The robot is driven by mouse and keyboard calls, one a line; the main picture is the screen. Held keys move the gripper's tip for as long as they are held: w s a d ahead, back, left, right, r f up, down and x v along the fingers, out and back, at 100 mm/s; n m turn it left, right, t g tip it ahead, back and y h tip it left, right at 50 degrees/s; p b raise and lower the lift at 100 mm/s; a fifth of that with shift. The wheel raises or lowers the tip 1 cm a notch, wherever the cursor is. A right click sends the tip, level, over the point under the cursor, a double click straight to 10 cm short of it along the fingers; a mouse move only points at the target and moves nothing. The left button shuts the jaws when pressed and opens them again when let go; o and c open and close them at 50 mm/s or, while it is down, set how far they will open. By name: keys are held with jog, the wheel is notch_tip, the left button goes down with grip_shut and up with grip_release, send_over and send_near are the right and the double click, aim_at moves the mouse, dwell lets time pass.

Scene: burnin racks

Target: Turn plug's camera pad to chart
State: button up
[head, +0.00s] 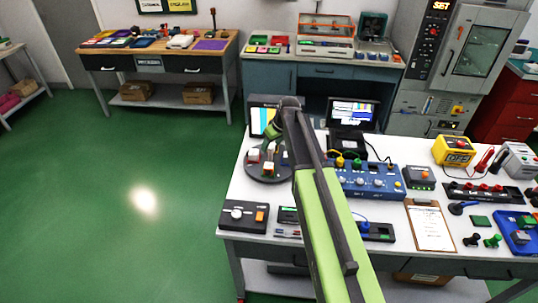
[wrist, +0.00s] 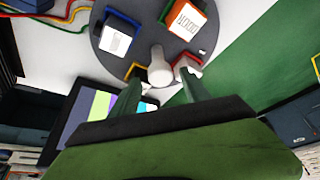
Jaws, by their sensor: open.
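A round grey turntable (head: 263,176) stands at the bench's left end, with several blocks on it. In the wrist view the turntable (wrist: 140,12) carries a white-topped block on a blue pad (wrist: 118,40), one on an orange pad (wrist: 188,18), and parts of yellow and red pads near the rim. A pale round post (wrist: 160,68) stands between my fingertips. My gripper (wrist: 160,78) is open, one finger either side of the post; contact cannot be told. A colour-striped chart (head: 262,121) stands behind the turntable. I cannot tell which pad is the plug's.
The white bench (head: 400,258) holds a blue device with knobs (head: 368,181), a clipboard (head: 430,228), a yellow meter (head: 453,151) and a black control box (head: 245,216). A screen (head: 353,114) stands right of the chart. Green floor (head: 110,210) is clear at left.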

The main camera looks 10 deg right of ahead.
jog(key=shift+w+f, duration=0.15)
jog(key=shift+f, duration=0.25)
jog(key=shift+r, duration=0.1)
jog(key=shift+c, duration=0.3)
grip_shut()
dwell(0.6)
